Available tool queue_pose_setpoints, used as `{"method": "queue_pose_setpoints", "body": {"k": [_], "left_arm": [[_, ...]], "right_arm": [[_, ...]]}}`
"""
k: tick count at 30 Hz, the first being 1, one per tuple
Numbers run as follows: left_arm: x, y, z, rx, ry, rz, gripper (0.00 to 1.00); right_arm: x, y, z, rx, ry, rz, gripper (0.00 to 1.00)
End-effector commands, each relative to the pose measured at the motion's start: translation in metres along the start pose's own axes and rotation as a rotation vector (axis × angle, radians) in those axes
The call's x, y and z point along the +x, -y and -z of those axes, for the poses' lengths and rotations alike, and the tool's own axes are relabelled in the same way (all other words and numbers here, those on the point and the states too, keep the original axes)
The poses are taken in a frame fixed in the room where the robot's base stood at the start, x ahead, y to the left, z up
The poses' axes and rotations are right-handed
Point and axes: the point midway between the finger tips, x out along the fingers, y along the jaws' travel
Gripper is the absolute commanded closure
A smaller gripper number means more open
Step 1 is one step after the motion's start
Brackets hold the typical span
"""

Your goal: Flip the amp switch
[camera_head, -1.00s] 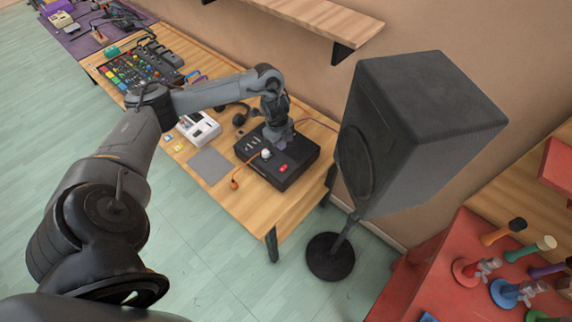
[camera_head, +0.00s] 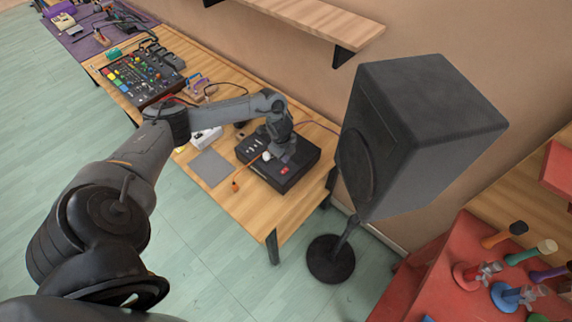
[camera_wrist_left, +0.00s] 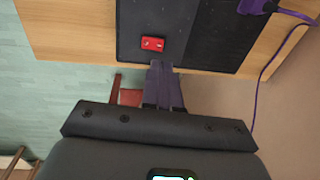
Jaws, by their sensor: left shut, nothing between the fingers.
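The amp is a flat black box (camera_head: 265,172) on the wooden table, and it shows from above in the left wrist view (camera_wrist_left: 205,35). Its small red switch (camera_head: 284,170) sits on the top near the right front edge. The switch also shows in the left wrist view (camera_wrist_left: 152,43), just beyond and slightly left of the fingertips. My left gripper (camera_head: 287,157) is over the amp, close to the switch. Its fingers (camera_wrist_left: 162,68) are shut with nothing between them. I cannot tell whether they touch the amp. My right gripper is not in view.
A large black speaker (camera_head: 425,135) on a stand is right of the table. A grey pad (camera_head: 211,167) lies left of the amp, and a mixer (camera_head: 143,77) with coloured knobs is farther back. A wooden shelf (camera_head: 310,22) hangs on the wall above.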

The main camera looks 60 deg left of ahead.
Motion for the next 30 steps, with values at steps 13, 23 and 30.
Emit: {"method": "queue_pose_setpoints", "body": {"k": [13, 23, 30], "left_arm": [[0.059, 0.0, 0.0, 0.0, -0.001, -0.002, 1.0], [0.065, 0.0, 0.0, 0.001, 0.0, 0.0, 1.0], [0.066, -0.004, -0.007, -0.01, 0.002, -0.013, 1.0]], "right_arm": [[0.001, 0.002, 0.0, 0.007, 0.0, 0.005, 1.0], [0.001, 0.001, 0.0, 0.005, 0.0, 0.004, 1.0], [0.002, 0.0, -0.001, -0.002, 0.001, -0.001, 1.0]]}}
